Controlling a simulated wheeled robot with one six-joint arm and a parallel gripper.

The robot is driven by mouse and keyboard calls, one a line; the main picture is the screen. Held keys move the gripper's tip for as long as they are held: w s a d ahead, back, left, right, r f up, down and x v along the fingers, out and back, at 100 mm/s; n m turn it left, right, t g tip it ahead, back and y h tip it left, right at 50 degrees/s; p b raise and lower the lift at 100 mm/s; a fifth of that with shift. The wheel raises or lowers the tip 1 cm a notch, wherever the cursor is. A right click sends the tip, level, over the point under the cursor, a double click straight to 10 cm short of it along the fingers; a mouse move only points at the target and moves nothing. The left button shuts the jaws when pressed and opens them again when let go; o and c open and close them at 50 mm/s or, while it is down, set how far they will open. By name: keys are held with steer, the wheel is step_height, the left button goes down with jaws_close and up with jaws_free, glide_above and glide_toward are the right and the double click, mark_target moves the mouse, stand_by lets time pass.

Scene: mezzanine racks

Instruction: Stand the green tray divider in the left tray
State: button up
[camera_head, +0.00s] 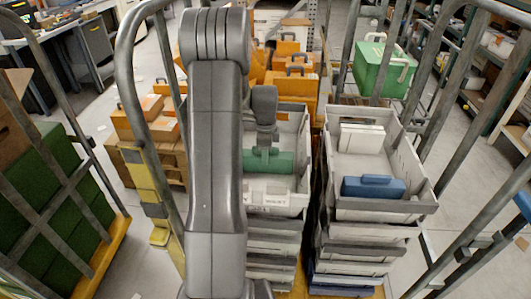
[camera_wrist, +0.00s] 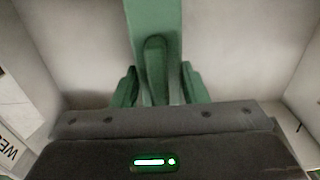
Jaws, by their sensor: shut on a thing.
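The green tray divider (camera_head: 268,161) is within the left tray (camera_head: 275,205), across its width. My gripper (camera_head: 266,143) is above the divider and shut on its raised grip. In the wrist view the divider (camera_wrist: 151,22) runs away from my gripper (camera_wrist: 157,88), with pale tray surfaces on both sides. Whether the divider's lower edge touches the tray floor cannot be told. My arm hides the left side of the tray in the head view.
The right tray (camera_head: 385,213) holds a blue divider (camera_head: 373,187) near its front and a white block-like piece (camera_head: 362,138) further back. Both trays top stacks between metal cart rails (camera_head: 128,75). A green case (camera_head: 380,70) and orange cases (camera_head: 290,78) stand behind.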

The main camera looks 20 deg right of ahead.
steer(key=shift+f, duration=0.2)
steer(key=o, duration=1)
steer(key=shift+r, duration=0.1)
steer(key=shift+o, duration=0.2)
step_height(320, 180, up, 12)
steer(key=shift+r+b, duration=0.15)
steer(key=shift+b, duration=0.3)
